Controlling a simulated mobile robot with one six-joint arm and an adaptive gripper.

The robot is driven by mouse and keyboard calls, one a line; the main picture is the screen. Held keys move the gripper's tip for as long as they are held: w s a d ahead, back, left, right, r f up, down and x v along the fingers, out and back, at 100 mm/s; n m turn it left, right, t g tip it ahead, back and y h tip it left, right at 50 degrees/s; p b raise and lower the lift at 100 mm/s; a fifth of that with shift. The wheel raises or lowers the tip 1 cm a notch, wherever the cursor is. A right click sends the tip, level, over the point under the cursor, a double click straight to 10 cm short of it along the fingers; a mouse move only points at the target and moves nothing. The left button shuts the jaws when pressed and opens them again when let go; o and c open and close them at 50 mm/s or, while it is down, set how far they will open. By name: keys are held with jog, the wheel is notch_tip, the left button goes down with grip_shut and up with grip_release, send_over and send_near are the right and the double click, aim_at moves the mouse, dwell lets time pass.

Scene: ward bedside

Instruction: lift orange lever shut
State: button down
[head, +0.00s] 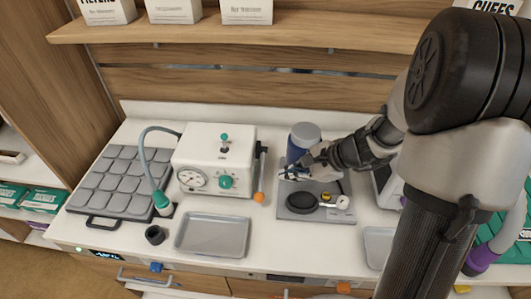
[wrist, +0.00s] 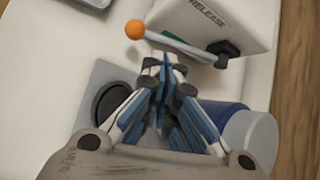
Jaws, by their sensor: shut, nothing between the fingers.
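The lever has an orange ball knob (head: 259,198) and hangs down on the right side of a white box machine (head: 213,160). In the wrist view the orange knob (wrist: 134,29) sits at the end of a pale rod (wrist: 180,45), which runs to a black pivot on the side marked RELEASE. My gripper (head: 288,172) is to the right of the lever, above a grey plate. In the wrist view my gripper's fingertips (wrist: 160,66) are together and empty, close to the rod's side. I cannot tell whether they touch it.
A blue cylinder with a pale lid (head: 305,133) stands right behind my gripper. The grey plate (head: 335,215) holds a black disc and small parts. A metal tray (head: 212,236), a black cup (head: 155,236) and a keypad-like grey case (head: 115,185) lie left. A wooden shelf (head: 350,45) overhangs the back.

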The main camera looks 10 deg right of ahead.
aim_at(262, 173)
jog(key=shift+w+d+f+m, duration=0.45)
jog(key=shift+d+f+m, duration=0.25)
jog(key=shift+f, duration=0.05)
jog(key=b+x, duration=0.3)
jog(key=x, duration=0.7)
jog(key=shift+w, duration=0.2)
jog(key=shift+r, duration=0.2)
